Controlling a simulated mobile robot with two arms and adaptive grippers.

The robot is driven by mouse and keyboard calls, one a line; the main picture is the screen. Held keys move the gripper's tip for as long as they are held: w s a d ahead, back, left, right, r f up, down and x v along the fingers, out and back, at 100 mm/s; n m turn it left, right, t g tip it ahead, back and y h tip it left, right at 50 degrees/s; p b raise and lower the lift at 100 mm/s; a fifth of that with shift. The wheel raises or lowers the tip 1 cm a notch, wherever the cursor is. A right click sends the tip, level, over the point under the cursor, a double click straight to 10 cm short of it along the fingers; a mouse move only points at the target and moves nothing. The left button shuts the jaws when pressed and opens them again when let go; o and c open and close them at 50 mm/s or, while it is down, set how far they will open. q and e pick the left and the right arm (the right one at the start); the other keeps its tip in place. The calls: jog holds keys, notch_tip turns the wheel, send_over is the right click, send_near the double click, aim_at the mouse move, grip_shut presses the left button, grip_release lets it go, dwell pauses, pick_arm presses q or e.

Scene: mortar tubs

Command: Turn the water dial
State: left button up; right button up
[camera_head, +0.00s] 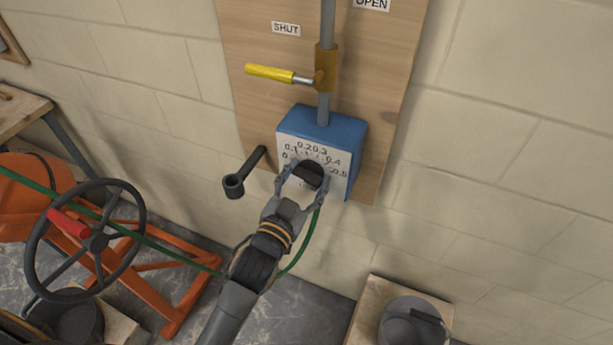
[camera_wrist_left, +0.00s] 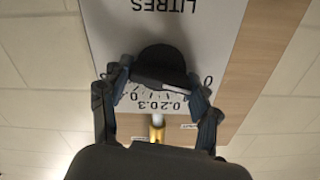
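The water dial (camera_head: 311,174) is a black round knob on the white, numbered face of a blue box (camera_head: 325,126) on a wooden board. In the left wrist view the knob (camera_wrist_left: 160,62) shows close up, with a bar across it and upside-down numbers around it. My left gripper (camera_head: 306,176) has one finger on each side of the knob, and the fingertips appear to touch it. The fingers hide part of the scale, and the exact setting cannot be read. My right gripper is not in view.
A yellow lever (camera_head: 269,73) on the pipe above the box points left, near a SHUT label (camera_head: 286,29). A dark crank-like holder (camera_head: 244,174) sticks out left of the box. An orange mixer (camera_head: 36,190) with a handwheel (camera_head: 99,241) stands left; a bucket (camera_head: 408,325) stands lower right.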

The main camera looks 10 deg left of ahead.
pick_arm(q)
jog(key=shift+c, duration=0.8)
jog(key=shift+m, duration=0.3)
jog(key=m+p, duration=0.1)
jog(key=m, duration=0.1)
jog(key=shift+r+m+p, duration=0.1)
jog(key=shift+m+p, duration=0.2)
jog(key=m+p, duration=0.1)
jog(key=m, duration=0.3)
jog(key=shift+d+m, duration=0.1)
jog(key=shift+m, duration=0.2)
jog(key=m, duration=0.5)
jog(key=shift+p, duration=0.3)
jog(key=shift+f+m, duration=0.15)
jog(key=shift+m, duration=1.1)
jog(key=shift+f+m, duration=0.1)
jog(key=shift+m, duration=1.15)
